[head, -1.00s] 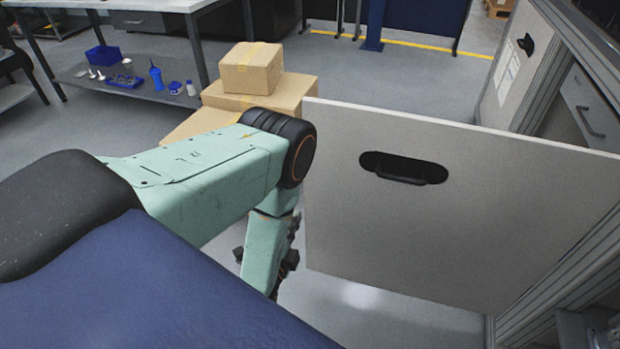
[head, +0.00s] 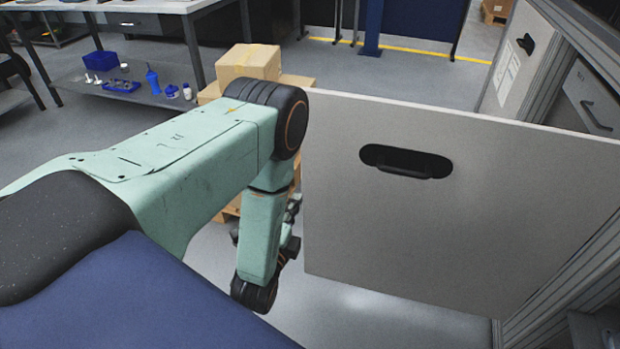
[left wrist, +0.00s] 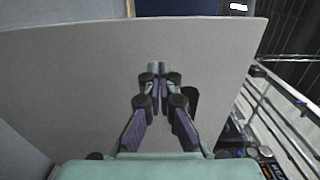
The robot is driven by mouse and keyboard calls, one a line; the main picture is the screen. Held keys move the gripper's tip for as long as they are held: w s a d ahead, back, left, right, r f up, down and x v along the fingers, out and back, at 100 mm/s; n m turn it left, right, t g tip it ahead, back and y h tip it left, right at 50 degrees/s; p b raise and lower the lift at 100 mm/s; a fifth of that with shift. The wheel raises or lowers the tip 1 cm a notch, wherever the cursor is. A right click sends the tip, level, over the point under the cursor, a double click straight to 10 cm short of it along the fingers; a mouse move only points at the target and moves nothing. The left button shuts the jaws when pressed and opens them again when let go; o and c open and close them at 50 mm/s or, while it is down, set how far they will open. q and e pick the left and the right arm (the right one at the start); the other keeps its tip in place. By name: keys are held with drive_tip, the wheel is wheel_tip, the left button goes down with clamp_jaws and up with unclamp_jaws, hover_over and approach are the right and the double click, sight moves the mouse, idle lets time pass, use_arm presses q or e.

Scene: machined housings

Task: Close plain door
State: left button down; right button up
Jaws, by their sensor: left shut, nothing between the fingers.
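The plain door (head: 400,230) is a flat light grey panel with a black recessed handle (head: 405,161). It stands open, jutting left from the metal frame at the right in the head view. My left gripper (left wrist: 157,70) is shut and empty; its fingers reach toward the grey door panel (left wrist: 70,80) in the left wrist view. I cannot tell whether the fingertips touch it. In the head view my left arm is beside the door's free left edge, and the fingertips are hidden. My right gripper is not in view.
The metal frame (head: 575,270) stands at the right, with a drawer front (head: 590,95) inside. Another grey panel with a black handle (head: 525,43) is behind. Cardboard boxes (head: 248,62) are stacked behind my arm. A workbench (head: 140,8) stands at the back left.

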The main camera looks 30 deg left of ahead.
sight(312, 163)
use_arm(q)
drive_tip(key=b+x, duration=0.5)
drive_tip(key=x, duration=0.6)
drive_tip(key=shift+w+a+f, duration=0.1)
drive_tip(key=shift+w+f, duration=0.05)
drive_tip(key=shift+w+a, duration=0.1)
drive_tip(key=shift+w, duration=0.15)
drive_tip(key=shift+w+a, duration=0.1)
drive_tip(key=shift+w, duration=0.05)
